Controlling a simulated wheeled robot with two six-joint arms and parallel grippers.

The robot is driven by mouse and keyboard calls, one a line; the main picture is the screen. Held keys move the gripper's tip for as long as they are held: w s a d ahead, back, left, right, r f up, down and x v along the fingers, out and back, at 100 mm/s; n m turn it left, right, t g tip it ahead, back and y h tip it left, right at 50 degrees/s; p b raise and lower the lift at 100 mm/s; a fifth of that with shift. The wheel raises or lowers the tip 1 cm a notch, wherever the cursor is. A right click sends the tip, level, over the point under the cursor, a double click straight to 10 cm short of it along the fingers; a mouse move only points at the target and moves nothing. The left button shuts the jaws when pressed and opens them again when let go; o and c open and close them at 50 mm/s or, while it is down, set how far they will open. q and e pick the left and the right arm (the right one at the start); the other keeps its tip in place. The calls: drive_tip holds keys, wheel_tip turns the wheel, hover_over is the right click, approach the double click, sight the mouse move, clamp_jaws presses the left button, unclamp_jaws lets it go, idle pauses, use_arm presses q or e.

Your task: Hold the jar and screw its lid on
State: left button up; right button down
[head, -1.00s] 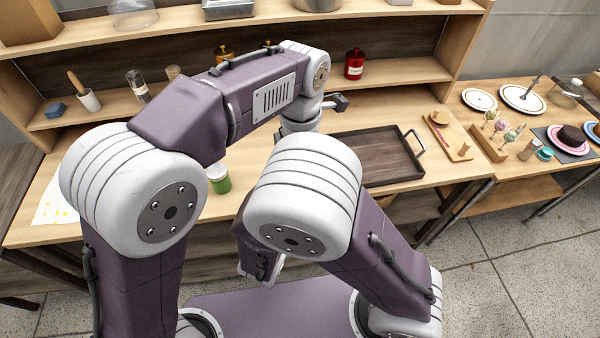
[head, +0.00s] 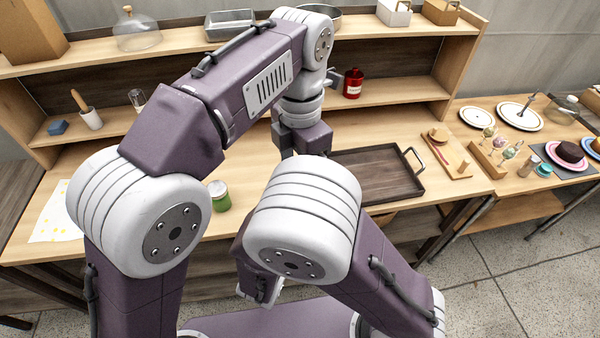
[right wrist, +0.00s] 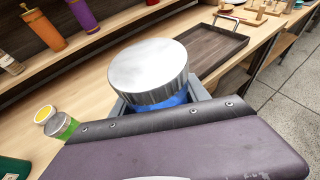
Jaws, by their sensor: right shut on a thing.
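In the right wrist view a jar (right wrist: 172,99) with blue contents stands between the grey fingers of my right gripper (right wrist: 160,103), which is shut on it. A wide silver lid (right wrist: 150,68) with a ribbed edge sits on top of the jar. I cannot tell whether it is screwed tight. In the head view the jar and my right gripper are hidden behind my own arm. My left gripper (head: 288,150) points down over the table, left of the tray. Its fingers are mostly hidden, so I cannot tell if it is open.
A dark wooden tray (head: 375,176) lies on the table, right of my left gripper. A green jar (head: 219,195) stands near the front edge. A red canister (head: 353,84) stands on the shelf behind. Plates and cake items are on the right table.

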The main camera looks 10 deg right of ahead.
use_arm(q)
drive_tip(key=shift+f, duration=0.1)
wheel_tip(320, 180, down, 8)
drive_tip(key=shift+r, duration=0.1)
idle(0.3)
drive_tip(key=shift+c, duration=0.3)
drive_tip(key=c, duration=1.4)
drive_tip(key=m, duration=0.3)
